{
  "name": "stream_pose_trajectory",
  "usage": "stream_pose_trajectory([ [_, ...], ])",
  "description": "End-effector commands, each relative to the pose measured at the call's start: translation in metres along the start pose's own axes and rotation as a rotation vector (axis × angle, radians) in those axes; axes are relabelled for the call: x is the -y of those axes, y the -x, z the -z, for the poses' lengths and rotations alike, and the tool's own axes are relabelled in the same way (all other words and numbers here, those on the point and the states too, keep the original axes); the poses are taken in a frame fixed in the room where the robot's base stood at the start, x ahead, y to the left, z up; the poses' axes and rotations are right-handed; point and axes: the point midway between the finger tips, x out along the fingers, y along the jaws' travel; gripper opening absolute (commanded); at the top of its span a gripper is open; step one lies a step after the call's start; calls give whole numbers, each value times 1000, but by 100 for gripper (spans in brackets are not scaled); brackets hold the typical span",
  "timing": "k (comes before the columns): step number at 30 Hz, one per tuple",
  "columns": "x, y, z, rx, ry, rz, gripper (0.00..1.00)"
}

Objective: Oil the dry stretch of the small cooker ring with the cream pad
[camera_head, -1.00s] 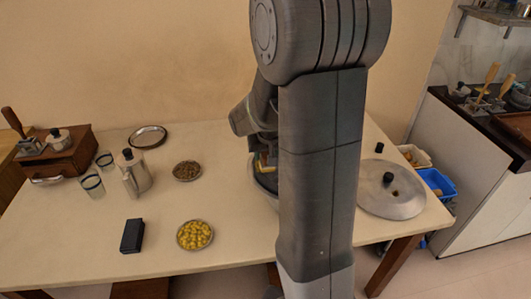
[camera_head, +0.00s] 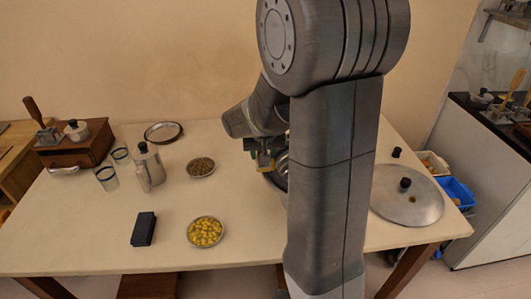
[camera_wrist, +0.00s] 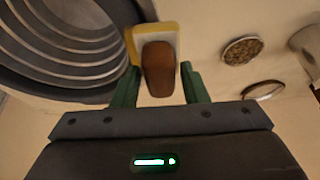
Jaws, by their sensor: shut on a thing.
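My gripper (camera_wrist: 159,76) is shut on the brown grip of the cream pad (camera_wrist: 150,33), which has a yellowish edge. The pad sits beyond the fingertips in the wrist view, just right of the grey cooker (camera_wrist: 118,62) with concentric bands inside. In the head view my gripper (camera_head: 262,158) is at the left edge of the cooker (camera_head: 278,178), mostly hidden behind my arm. I cannot tell whether the pad touches the cooker. I cannot make out a ring or its dry stretch. A round lid (camera_head: 420,212) with a black knob lies at the table's right.
On the table (camera_head: 90,240) left of the cooker are a dish of brown bits (camera_head: 201,167), a dish of yellow pieces (camera_head: 206,232), a dark box (camera_head: 143,229), a metal pot (camera_head: 147,165), glasses (camera_head: 107,178) and a wooden grinder box (camera_head: 75,150).

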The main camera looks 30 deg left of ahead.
Motion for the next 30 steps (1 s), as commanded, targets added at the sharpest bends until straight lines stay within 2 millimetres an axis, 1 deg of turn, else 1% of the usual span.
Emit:
stream_pose_trajectory([
  [4,0,1,0,0,0,0,0],
  [8,0,6,3,-1,0,0,0],
  [30,0,62,26,-1,0,0,0],
])
